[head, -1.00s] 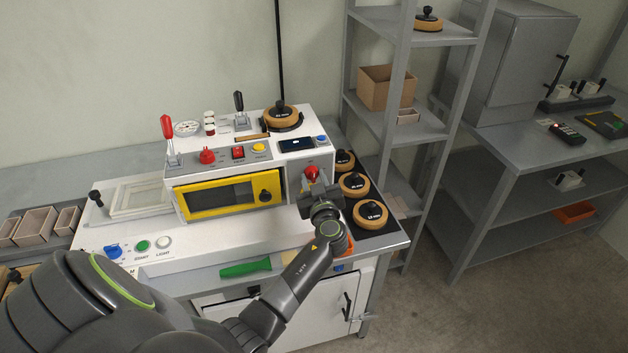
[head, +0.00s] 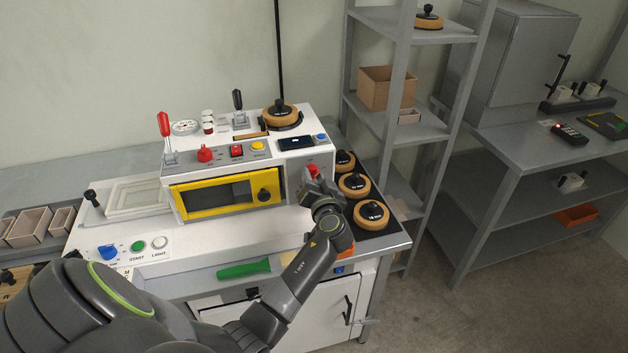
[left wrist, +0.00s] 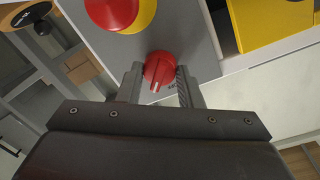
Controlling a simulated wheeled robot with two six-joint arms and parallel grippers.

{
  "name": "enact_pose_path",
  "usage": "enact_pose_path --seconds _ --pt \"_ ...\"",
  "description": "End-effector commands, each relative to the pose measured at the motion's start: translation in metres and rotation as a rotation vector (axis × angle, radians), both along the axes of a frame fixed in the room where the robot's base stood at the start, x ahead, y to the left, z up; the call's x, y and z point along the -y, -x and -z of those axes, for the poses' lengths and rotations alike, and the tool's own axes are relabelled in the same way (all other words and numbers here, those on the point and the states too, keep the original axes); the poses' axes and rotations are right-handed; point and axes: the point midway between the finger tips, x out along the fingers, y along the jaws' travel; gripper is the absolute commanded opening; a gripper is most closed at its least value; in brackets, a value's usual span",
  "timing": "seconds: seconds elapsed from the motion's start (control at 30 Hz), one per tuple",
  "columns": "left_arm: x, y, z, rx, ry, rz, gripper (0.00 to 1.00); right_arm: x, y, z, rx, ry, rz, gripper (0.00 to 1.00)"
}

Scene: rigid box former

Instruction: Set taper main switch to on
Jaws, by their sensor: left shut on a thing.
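The machine (head: 319,158) has a narrow grey panel on its right front. In the left wrist view, a red rotary switch knob (left wrist: 158,70) with a white pointer line sits on this panel, with small partly hidden lettering beside it. My left gripper (head: 314,190) is at that panel in the head view and hides the knob there. In the left wrist view, the fingers of my left gripper (left wrist: 159,80) are on both sides of the knob, shut on it. My right gripper is not in view.
A red mushroom button (head: 312,170) on a yellow base is close by the knob, and the wrist view shows it too (left wrist: 112,10). A yellow-framed window (head: 228,194) is to the left. Tape-like rolls (head: 371,216) stand to the right. A green-handled tool (head: 243,269) lies in front.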

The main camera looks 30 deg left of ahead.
Motion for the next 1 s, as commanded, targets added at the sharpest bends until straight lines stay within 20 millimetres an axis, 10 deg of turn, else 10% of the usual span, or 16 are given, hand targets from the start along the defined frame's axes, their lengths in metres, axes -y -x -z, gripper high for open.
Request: enact_pose_path --seconds 1.0 --pt "0.001 -0.002 -0.002 -0.593 -0.510 0.000 0.10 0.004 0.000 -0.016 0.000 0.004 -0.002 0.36"
